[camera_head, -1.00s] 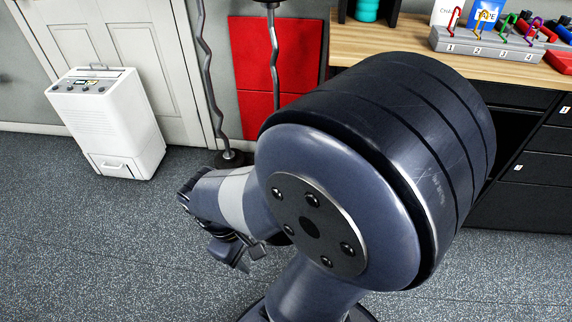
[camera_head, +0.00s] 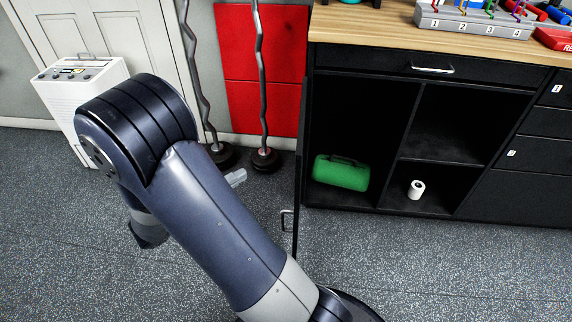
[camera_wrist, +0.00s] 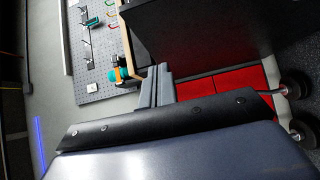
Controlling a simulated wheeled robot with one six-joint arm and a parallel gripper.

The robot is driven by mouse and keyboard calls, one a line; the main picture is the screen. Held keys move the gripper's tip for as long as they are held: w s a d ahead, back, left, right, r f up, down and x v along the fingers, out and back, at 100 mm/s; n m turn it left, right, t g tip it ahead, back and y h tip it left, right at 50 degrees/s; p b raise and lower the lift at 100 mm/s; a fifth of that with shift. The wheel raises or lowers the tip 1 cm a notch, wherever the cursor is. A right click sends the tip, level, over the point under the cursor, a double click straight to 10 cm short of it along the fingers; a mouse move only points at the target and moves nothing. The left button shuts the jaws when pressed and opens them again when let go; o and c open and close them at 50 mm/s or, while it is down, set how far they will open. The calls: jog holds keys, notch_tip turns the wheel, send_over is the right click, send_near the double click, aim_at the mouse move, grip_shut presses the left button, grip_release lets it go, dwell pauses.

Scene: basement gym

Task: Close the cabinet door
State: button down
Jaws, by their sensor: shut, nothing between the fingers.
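The black cabinet (camera_head: 362,115) stands under a wooden counter. Its door (camera_head: 299,165) is open, swung out towards me at the cabinet's left side and seen nearly edge-on. The door's metal handle (camera_head: 286,220) is low on its left face. My gripper (camera_head: 236,177) is mostly hidden behind my arm in the head view; a grey fingertip shows left of the door, apart from it in the picture. In the wrist view my gripper (camera_wrist: 156,86) has its fingers together and empty. A large black panel (camera_wrist: 200,35) lies beyond them; I cannot tell whether it is the door or the cabinet side.
Inside the cabinet are a green case (camera_head: 341,173) and a white roll (camera_head: 416,190). Two curl bars (camera_head: 262,90) stand by red wall panels (camera_head: 230,105), left of the door. A white dehumidifier (camera_head: 62,100) is at the left. The floor before the cabinet is clear.

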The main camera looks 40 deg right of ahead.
jog(key=s+d+b, duration=0.1)
jog(key=s+d, duration=0.2)
jog(key=d, duration=0.8)
jog(key=shift+s+d+b, duration=0.2)
jog(key=shift+d+b, duration=0.15)
jog(key=shift+b, duration=0.05)
